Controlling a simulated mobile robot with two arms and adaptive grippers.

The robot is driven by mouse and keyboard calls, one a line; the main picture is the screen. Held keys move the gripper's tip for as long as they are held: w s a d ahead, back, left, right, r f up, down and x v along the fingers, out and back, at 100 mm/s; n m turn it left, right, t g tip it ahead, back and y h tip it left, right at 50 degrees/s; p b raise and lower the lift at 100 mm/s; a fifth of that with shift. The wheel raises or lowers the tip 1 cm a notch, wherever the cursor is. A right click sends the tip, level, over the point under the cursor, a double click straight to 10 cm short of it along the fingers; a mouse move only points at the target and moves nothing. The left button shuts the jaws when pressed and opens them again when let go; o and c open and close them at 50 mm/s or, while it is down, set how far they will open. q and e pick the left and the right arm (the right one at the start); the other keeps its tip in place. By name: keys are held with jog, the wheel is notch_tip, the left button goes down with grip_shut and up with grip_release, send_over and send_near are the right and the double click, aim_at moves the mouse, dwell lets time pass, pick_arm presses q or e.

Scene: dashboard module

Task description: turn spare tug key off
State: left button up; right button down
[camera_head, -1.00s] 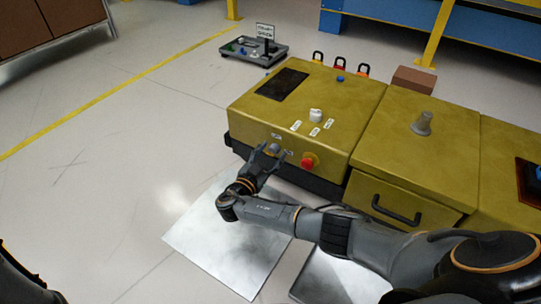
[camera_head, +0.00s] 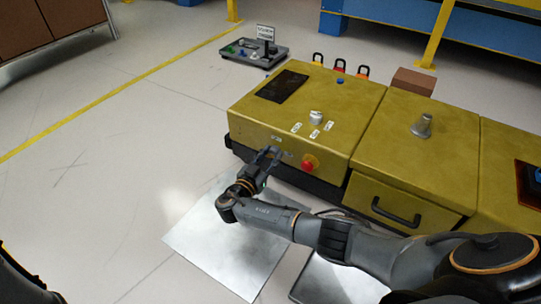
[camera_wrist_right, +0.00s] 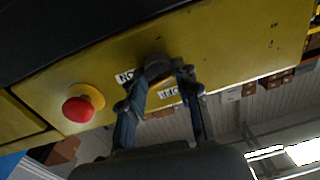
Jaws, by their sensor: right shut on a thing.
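The spare tug key (camera_wrist_right: 157,66) is a grey rounded knob on the front face of the yellow tug module (camera_head: 305,115). In the right wrist view it sits between two small white labels, close to the red button. My right gripper (camera_head: 272,153) is at this face, left of the red button. It is shut on the key, with one finger on each side of it, as the right wrist view also shows (camera_wrist_right: 161,78). In the head view the fingers largely hide the key, so its turn angle cannot be read. My left gripper is not in view.
A red mushroom button (camera_head: 309,164) stands out just right of my right gripper. A white knob (camera_head: 316,117) and small labels are on the top. A drawer with a black handle (camera_head: 396,212) is to the right. A grey tray (camera_head: 254,54) lies on the floor behind.

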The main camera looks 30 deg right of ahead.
jog(key=n, duration=0.4)
jog(key=shift+p, duration=0.4)
jog(key=n, duration=0.4)
jog(key=shift+w+p, duration=0.15)
jog(key=shift+p, duration=0.15)
jog(key=n, duration=0.4)
jog(key=shift+a+g+p, duration=0.1)
jog(key=shift+g+p, duration=0.2)
jog(key=shift+w+n, duration=0.1)
jog(key=shift+n, duration=1.4)
jog(key=c, duration=1)
grip_release()
jog(key=shift+f, duration=0.1)
jog(key=shift+o, duration=0.2)
jog(key=v, duration=1.2)
